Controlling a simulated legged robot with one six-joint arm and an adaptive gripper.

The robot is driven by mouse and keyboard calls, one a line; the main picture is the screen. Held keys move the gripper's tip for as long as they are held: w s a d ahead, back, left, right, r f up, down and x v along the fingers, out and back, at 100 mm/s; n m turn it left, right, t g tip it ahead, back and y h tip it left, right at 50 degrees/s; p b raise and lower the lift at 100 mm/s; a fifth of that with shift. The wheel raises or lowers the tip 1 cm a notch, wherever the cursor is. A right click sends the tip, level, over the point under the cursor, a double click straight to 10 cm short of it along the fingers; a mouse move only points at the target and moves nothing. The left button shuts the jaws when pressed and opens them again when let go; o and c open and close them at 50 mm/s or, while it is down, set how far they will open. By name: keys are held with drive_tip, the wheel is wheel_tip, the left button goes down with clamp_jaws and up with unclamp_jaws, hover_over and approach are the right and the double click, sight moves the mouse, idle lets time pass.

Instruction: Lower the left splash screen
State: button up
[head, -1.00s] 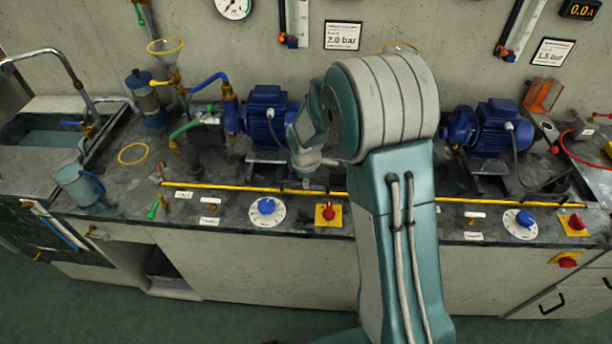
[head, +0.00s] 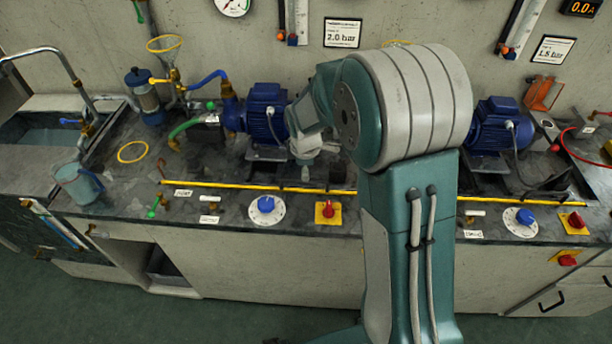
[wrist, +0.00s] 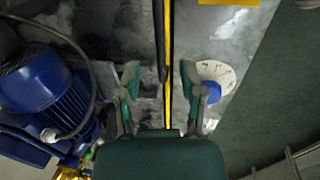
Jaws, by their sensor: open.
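A long yellow-edged strip (head: 235,186) runs along the front of the bench before the left pump; I take it for an edge of the left splash screen. Its clear pane cannot be made out, nor can its tilt. A dark bar lies alongside the strip in the wrist view (wrist: 168,55). My gripper (wrist: 160,78) is open and empty, its two fingers on either side of the strip, apart from it as far as I can see. In the head view my gripper (head: 305,160) points down over the strip, its fingertips hard to make out.
The left blue motor (head: 266,112) stands behind the strip, close to my gripper. A blue-knobbed dial (head: 267,210) and a red switch on a yellow plate (head: 328,213) sit in front. A jug (head: 78,184) stands at left. My arm hides part of the bench at right.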

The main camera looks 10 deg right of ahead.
wheel_tip(320, 180, up, 6)
drive_tip(key=s, duration=0.1)
drive_tip(key=shift+a+r, duration=0.15)
drive_tip(key=shift+a, duration=0.1)
drive_tip(key=shift+s, duration=0.1)
drive_tip(key=s+d+r+m+t, duration=0.1)
drive_tip(key=s+r+m+t, duration=0.1)
drive_tip(key=s+r+m, duration=0.95)
drive_tip(key=s, duration=0.6)
drive_tip(key=s+r+m+t, duration=0.1)
drive_tip(key=s+m, duration=0.2)
drive_tip(key=s, duration=0.5)
drive_tip(key=shift+d+r+t+y, duration=0.25)
drive_tip(key=shift+r+t+y, duration=0.05)
drive_tip(key=shift+r, duration=0.05)
